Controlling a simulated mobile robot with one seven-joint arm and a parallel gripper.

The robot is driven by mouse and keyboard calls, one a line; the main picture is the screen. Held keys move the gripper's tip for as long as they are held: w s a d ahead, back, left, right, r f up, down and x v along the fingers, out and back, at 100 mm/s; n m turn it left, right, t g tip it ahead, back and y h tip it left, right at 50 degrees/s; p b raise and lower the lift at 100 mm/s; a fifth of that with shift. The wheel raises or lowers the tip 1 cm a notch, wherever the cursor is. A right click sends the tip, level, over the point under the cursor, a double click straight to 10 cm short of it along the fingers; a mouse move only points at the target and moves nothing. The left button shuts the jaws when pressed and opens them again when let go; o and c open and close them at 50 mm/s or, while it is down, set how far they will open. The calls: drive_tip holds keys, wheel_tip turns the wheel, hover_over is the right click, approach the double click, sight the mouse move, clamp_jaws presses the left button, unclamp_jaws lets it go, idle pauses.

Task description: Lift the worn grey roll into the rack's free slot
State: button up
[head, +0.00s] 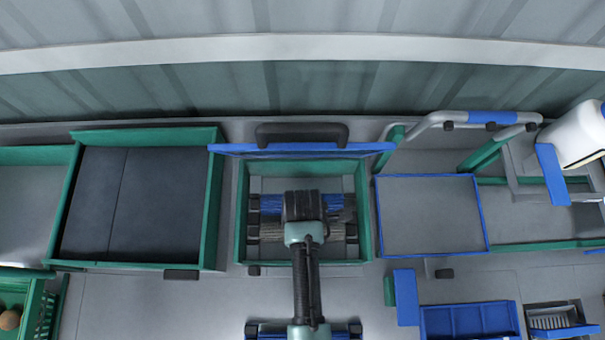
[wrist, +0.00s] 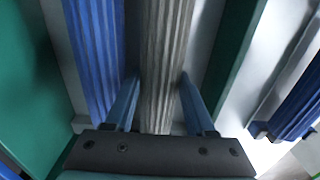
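The worn grey roll (wrist: 165,50) lies in the green-walled bay, parallel to a blue roll (wrist: 95,55). In the head view the grey roll (head: 345,232) shows partly beside my arm, which hides its middle. My gripper (wrist: 159,82) is over the grey roll, with one blue finger on each side of it. A thin gap shows by the left finger; whether the right finger touches is hard to tell. Another blue roll (wrist: 300,100) outside the bay shows at the right of the wrist view. The rack's free slot cannot be made out.
A raised blue lid with a black handle (head: 300,134) stands behind the bay. Green side walls (wrist: 232,60) stand close to the gripper. A dark belt (head: 150,200) lies left, and a blue-edged grey tray (head: 430,215) right. Blue bins (head: 465,320) stand at front right.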

clamp_jaws()
